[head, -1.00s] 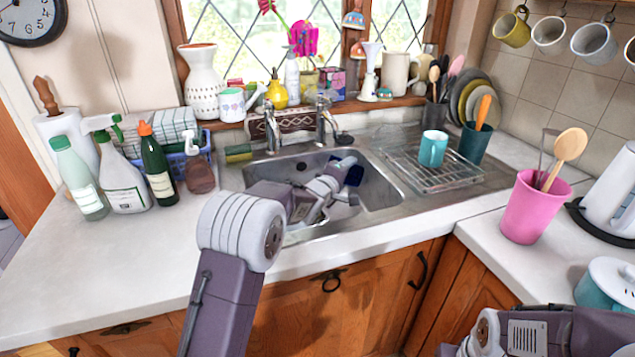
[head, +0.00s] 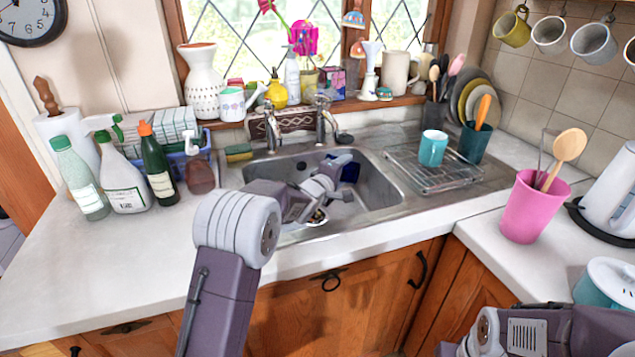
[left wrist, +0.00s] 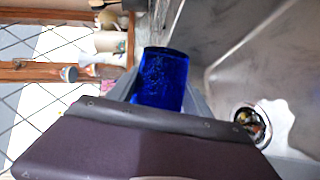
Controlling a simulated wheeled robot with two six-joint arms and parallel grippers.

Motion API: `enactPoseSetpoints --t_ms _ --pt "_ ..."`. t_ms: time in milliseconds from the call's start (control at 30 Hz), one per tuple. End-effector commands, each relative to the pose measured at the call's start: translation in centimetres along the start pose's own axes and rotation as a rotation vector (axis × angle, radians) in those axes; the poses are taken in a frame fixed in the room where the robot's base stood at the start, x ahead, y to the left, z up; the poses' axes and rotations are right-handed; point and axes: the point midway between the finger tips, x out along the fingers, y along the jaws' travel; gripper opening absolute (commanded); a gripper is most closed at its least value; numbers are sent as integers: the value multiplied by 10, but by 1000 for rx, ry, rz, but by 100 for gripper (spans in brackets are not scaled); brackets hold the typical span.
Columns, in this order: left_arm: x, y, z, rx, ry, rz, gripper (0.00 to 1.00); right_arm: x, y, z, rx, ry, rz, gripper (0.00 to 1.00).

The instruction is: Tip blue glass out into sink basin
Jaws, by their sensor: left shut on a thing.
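The blue glass (left wrist: 162,80) is held between my left gripper's fingers in the left wrist view. In the head view only a dark blue part of it (head: 350,171) shows behind my left gripper (head: 341,174), inside the sink basin (head: 383,187). My left gripper is shut on the glass. In the left wrist view, where the window stands sideways, the glass looks tipped well over. Its contents cannot be made out. The basin wall (left wrist: 245,65) is beside it. My right gripper is out of view; only part of my right arm shows at the lower right.
A drain with small bits in it (left wrist: 252,124) is in the basin floor. Two taps (head: 322,120) stand behind the basin. A wire rack with a teal mug (head: 432,148) is to the right. Bottles (head: 157,165) stand left. A pink pot (head: 528,207) stands right. The front left counter is clear.

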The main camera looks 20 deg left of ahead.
Motion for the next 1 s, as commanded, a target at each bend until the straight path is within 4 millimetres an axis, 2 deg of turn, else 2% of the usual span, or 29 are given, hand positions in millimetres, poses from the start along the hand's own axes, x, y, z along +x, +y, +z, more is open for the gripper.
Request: enactPoseSetpoints --t_ms 1000 --pt "-3 7 -6 -112 -16 47 3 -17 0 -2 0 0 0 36"
